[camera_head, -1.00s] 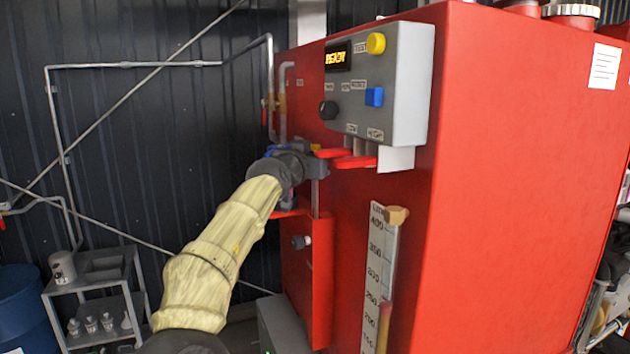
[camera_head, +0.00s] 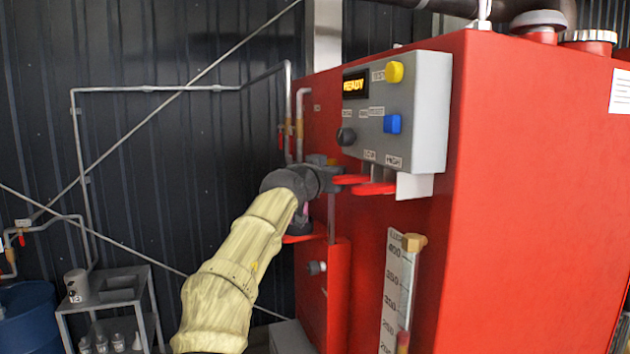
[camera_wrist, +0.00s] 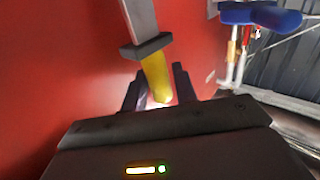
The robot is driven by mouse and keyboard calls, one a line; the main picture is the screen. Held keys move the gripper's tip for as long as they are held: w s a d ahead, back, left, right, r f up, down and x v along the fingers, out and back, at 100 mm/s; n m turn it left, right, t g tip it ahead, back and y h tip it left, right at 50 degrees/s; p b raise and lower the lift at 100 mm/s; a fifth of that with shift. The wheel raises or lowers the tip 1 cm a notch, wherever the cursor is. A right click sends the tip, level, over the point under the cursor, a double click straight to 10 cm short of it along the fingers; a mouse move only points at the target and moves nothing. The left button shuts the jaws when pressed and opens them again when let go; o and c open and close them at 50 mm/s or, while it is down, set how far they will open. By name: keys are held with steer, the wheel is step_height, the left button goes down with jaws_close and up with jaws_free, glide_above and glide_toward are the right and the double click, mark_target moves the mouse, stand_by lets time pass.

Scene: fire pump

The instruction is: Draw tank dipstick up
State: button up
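In the wrist view a yellow grip (camera_wrist: 155,78) hangs below a dark collar (camera_wrist: 146,46) and a flat grey strip (camera_wrist: 138,14), close to the red tank wall. The dark fingers of my gripper (camera_wrist: 158,92) stand apart on either side of the yellow grip's lower end; I cannot tell whether they touch it. In the head view my gripper (camera_head: 322,168) is beside the tank's left face, left of two red levers, and its fingertips are hidden. A white litre scale (camera_head: 397,285) with a brass-capped tube (camera_head: 412,244) is on the tank front. I cannot tell which part is the dipstick.
The red tank (camera_head: 540,200) fills the right side. A grey control box (camera_head: 420,110) reading READY and red levers (camera_head: 372,187) stick out near my gripper. A blue handle (camera_wrist: 262,15) and pipes lie right in the wrist view. A grey shelf (camera_head: 112,290) stands at left.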

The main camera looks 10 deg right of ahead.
steer(key=b+v, duration=0.9)
steer(key=v, duration=0.8)
steer(key=shift+b, duration=0.35)
steer(key=shift+o, duration=0.2)
steer(key=shift+d, duration=0.15)
